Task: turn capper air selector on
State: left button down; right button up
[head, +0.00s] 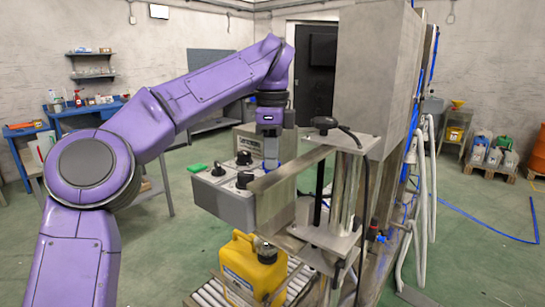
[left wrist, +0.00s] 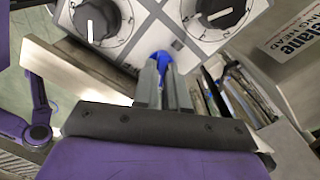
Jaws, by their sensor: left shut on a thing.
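A grey control box (head: 222,200) stands in the middle of the head view, with several black knobs (head: 244,179) on its top. In the left wrist view two black dials show: the left dial (left wrist: 97,19) has its white pointer toward the bottom of the picture, and the right dial (left wrist: 222,11) has its pointer sideways. Their labels are not readable, so I cannot tell which is the capper air selector. My left gripper (head: 271,165) points down at the box's right side. Its fingers (left wrist: 164,80) are shut on a small blue part (left wrist: 160,60), mostly hidden between them. My right gripper is not in view.
A metal bar (head: 290,170) runs close beside the box and my gripper. A clamp post with a black knob (head: 324,123) stands to the right. A yellow jug (head: 250,268) sits on rollers below. A signed grey panel (left wrist: 288,45) is at the wrist view's right.

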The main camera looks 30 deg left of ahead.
pick_arm(q)
jog(key=shift+f, duration=0.1)
jog(key=c, duration=1.2)
grip_release()
jog(key=shift+a, duration=0.15)
notch_tip(320, 180, up, 10)
jog(key=p, duration=0.6)
jog(key=shift+r, duration=0.25)
